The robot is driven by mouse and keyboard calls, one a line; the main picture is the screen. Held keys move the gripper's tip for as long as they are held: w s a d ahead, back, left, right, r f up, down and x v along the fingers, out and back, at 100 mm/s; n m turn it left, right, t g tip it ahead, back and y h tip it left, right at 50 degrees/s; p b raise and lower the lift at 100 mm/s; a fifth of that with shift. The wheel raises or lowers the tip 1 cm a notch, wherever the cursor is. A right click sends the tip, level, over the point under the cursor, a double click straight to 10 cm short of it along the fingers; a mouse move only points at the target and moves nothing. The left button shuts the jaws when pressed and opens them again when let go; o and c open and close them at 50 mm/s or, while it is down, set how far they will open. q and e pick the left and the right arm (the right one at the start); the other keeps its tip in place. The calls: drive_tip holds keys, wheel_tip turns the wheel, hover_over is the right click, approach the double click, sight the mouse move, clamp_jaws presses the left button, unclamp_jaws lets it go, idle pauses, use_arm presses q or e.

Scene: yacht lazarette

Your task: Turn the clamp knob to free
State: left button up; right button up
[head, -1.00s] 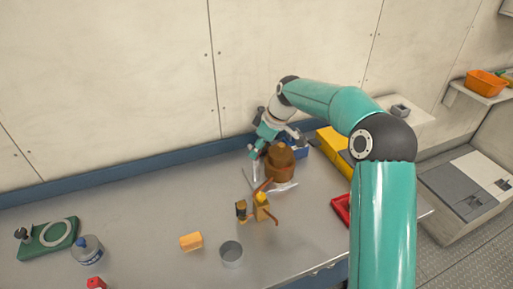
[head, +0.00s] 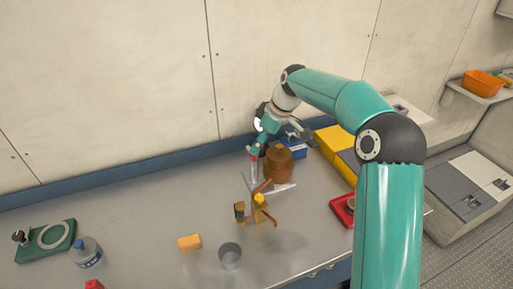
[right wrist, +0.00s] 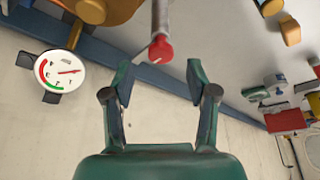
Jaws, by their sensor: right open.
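My right gripper (head: 256,149) is over the back of the bench, beside a brown domed object (head: 279,163). In the right wrist view the gripper (right wrist: 160,76) is open, with nothing between its fingers. A red knob (right wrist: 161,48) on the end of a grey rod shows just beyond the gap between the fingertips, apart from them. The red knob (head: 252,154) is small in the head view, close to the gripper. I cannot tell for certain that it is the clamp knob. My left gripper is not in view.
A round gauge (right wrist: 62,72) shows in the right wrist view. The left middle of the bench is clear.

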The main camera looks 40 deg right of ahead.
drive_tip(key=v, duration=0.8)
drive_tip(key=shift+r, duration=0.25)
drive_tip(key=shift+s+f, duration=0.1)
